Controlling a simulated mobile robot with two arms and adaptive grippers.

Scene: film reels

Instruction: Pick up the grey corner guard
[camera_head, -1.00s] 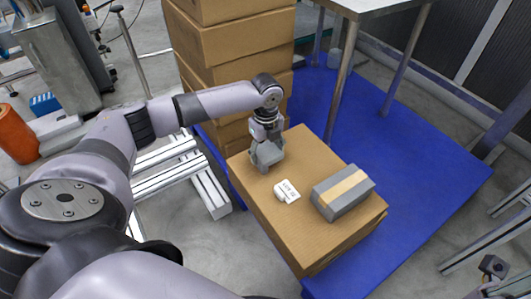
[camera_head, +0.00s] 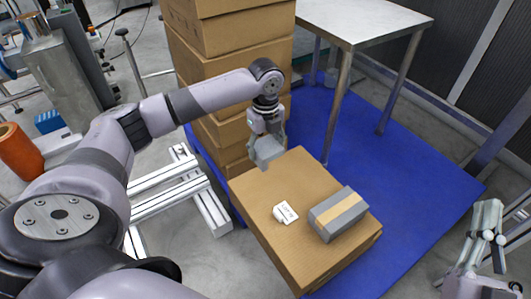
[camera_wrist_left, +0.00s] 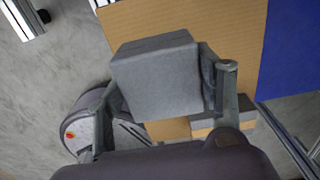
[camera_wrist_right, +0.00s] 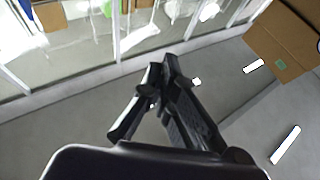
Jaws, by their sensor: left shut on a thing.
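The grey corner guard (camera_head: 266,152) is a grey block-like piece held above the left back part of a cardboard box. My left gripper (camera_head: 266,135) is shut on it from above. In the left wrist view the corner guard (camera_wrist_left: 163,75) fills the middle between the two fingers, with the box top behind it. My right gripper (camera_head: 487,232) is at the right edge of the head view, away from the box. In the right wrist view its fingers (camera_wrist_right: 162,72) are close together over the floor, with nothing seen between them.
The cardboard box (camera_head: 262,208) carries a white labelled item (camera_head: 286,213) and a grey package with a tan band (camera_head: 339,214). A tall stack of boxes (camera_head: 235,65) stands just behind my left gripper. A metal table (camera_head: 365,22) stands at the back. The blue platform (camera_head: 400,160) is clear at right.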

